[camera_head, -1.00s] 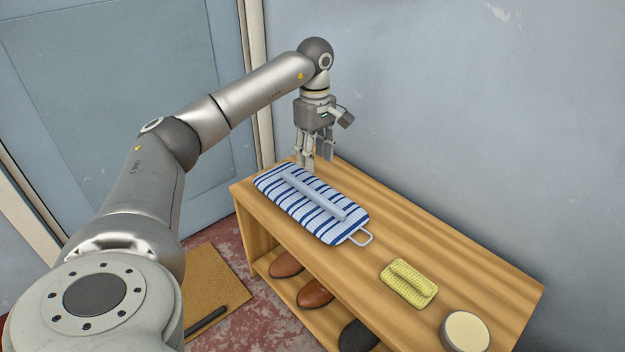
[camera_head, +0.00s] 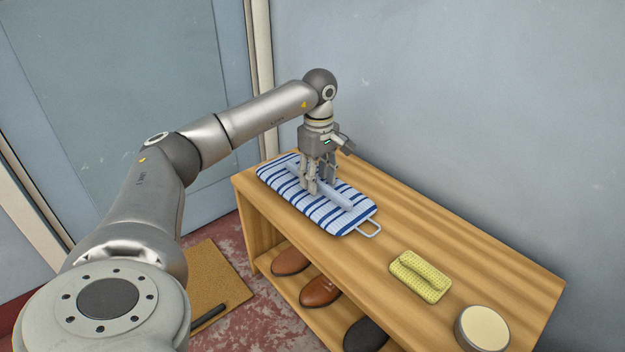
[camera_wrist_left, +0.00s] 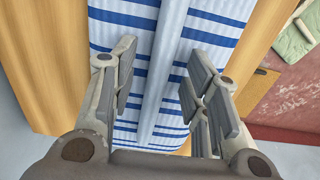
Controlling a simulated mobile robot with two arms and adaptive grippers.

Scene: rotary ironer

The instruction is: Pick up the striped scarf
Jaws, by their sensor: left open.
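My left gripper (camera_head: 320,191) points down over the scarf. Its open fingers stand on either side of the ridge (camera_wrist_left: 165,50), with gaps to it in the left wrist view. Whether the fingertips touch the cloth I cannot tell. My right gripper is not in view.
On the wooden bench (camera_head: 400,220), a yellow folded cloth (camera_head: 420,277) and a round tin (camera_head: 482,328) lie to the right. Several shoes (camera_head: 320,292) stand on the shelf below. The wall rises close behind the bench. A brown mat (camera_head: 212,280) lies on the floor.

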